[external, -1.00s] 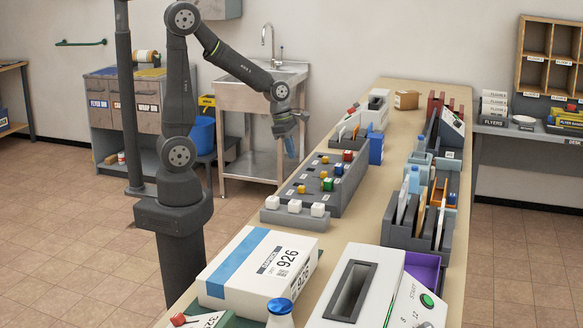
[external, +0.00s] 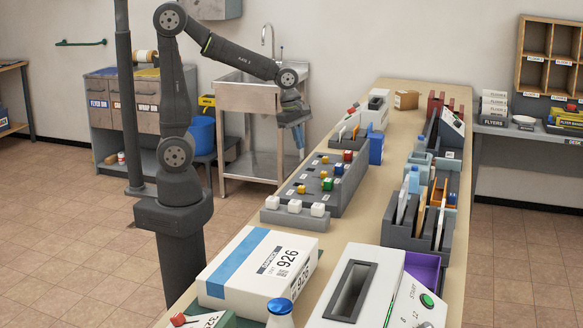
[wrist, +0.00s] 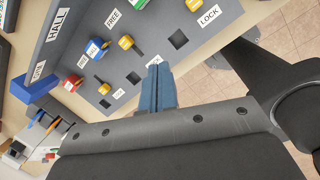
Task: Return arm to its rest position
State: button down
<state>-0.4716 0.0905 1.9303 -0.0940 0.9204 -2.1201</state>
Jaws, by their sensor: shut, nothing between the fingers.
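My gripper (external: 300,148) hangs off the left edge of the long bench, in front of the sink, pointing down. In the wrist view its blue fingertips (wrist: 158,82) are together with nothing between them. To its right on the bench is the grey key panel (external: 335,182) with several coloured keys in it. In the wrist view the panel (wrist: 70,60) fills the upper left, with labels such as HALL, FREE and LOCK, and the fingertips appear over its lower edge. My fingers look apart from the panel in the external view.
The sink (external: 255,95) stands behind my arm.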

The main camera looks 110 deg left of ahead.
jog(key=w+d+r+m, duration=0.1)
jog(key=w+d+m, duration=0.3)
jog(key=d, duration=0.4)
jog(key=w+d+r+m, duration=0.2)
jog(key=w+d+m, duration=0.2)
jog(key=d+m, duration=0.2)
jog(key=shift+d+t+y, duration=0.3)
jog(key=shift+d+y, duration=0.1)
jog(key=shift+d, duration=0.7)
jog(key=shift+w, duration=0.1)
